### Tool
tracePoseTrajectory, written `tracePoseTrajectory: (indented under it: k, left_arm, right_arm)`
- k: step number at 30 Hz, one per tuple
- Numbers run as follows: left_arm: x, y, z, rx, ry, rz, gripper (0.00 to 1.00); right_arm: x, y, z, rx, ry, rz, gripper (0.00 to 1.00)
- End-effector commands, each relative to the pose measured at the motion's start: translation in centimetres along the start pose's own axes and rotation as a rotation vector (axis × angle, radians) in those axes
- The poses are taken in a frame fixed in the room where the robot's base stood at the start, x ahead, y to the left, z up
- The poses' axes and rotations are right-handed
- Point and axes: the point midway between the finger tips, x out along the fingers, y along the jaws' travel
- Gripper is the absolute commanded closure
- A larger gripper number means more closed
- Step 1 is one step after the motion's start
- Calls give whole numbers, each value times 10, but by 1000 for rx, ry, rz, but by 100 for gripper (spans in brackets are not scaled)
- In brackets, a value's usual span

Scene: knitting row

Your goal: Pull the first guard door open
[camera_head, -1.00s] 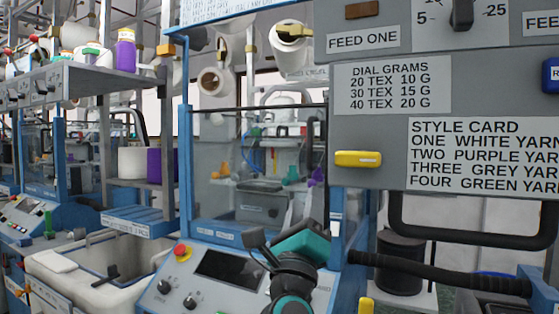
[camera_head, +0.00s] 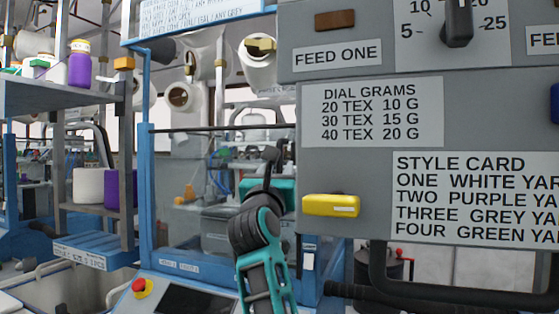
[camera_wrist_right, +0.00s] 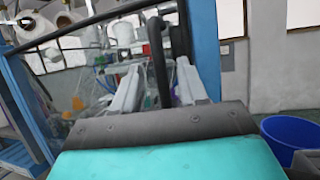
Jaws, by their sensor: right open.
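The first guard door (camera_head: 185,215) is a clear panel with a dark top rail, set in the blue frame of the near machine. It looks shut in the head view. My right gripper (camera_head: 269,165) is in front of the door's right part, and its fingertips are largely hidden there. In the right wrist view my right gripper (camera_wrist_right: 158,82) is open, its two pale fingers apart. A dark upright bar (camera_wrist_right: 157,60), apparently the door handle, shows between the fingers. I cannot tell whether they touch it. My left gripper is not in view.
A grey panel (camera_head: 345,240) with labels and a yellow handle (camera_head: 331,206) stands close on the right. A blue post (camera_wrist_right: 204,45) stands right of the fingers in the wrist view, with a blue bin (camera_wrist_right: 289,137) beyond. A shelf (camera_head: 50,96) with cones is at left.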

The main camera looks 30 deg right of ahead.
Motion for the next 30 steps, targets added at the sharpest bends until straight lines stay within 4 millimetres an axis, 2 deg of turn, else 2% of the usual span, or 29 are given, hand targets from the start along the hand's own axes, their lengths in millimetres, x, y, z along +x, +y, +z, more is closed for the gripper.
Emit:
tracePoseTrajectory:
  k: [3, 7, 19, 30]
  left_arm:
    - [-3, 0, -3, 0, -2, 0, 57]
    - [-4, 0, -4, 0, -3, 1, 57]
    - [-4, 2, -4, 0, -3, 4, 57]
    - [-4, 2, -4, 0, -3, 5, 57]
  right_arm:
    - [20, -1, 2, -2, -1, -1, 58]
    - [31, 0, 1, -1, -1, -1, 58]
    - [37, 0, 0, -1, -1, 0, 58]
    - [37, 0, 0, -1, 0, 0, 93]
